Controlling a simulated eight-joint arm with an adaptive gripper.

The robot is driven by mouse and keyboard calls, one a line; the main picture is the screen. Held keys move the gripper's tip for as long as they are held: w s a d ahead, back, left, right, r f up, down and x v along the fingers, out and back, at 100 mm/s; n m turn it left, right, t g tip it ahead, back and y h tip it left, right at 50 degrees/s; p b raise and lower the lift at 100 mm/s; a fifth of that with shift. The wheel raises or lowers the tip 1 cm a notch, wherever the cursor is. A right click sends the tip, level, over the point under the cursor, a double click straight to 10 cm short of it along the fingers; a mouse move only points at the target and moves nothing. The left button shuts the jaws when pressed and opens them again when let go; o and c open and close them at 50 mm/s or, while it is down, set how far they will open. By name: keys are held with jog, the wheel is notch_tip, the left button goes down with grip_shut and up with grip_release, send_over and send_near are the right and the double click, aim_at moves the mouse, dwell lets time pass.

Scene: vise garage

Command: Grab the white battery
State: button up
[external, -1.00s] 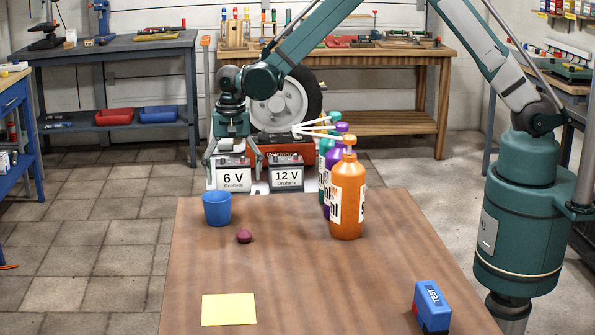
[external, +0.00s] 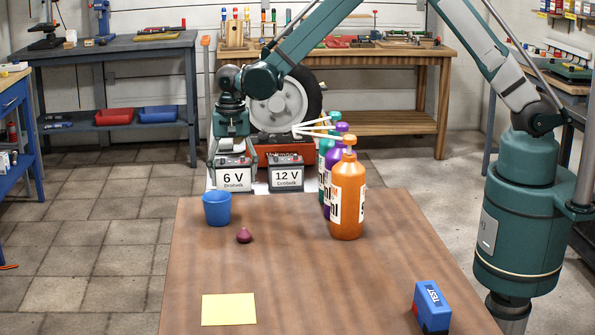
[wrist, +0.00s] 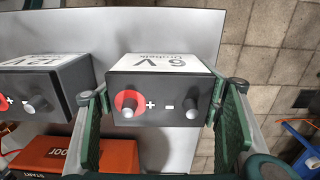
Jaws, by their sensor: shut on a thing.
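The white-fronted battery marked 6 V (external: 234,177) stands on a pale surface just beyond the table's far edge. It has a dark top with two terminals in the wrist view (wrist: 155,100). My gripper (external: 233,160) is over it from above, with its green fingers shut on the battery's two sides; the wrist view shows a finger at each side of it (wrist: 160,105). A second battery marked 12 V (external: 286,177) stands just to its right, grey with a white label, and shows at the left of the wrist view (wrist: 45,90).
An orange-red box (external: 300,153) stands behind the batteries. Orange (external: 347,200), purple and teal pump bottles stand right of them. A blue cup (external: 217,208), a small dark red object (external: 244,235), a yellow sheet (external: 229,309) and a blue box (external: 432,305) lie on the wooden table.

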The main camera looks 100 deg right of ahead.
aim_at(233, 162)
jog(key=shift+r+p, duration=1.05)
jog(key=shift+r, duration=3.95)
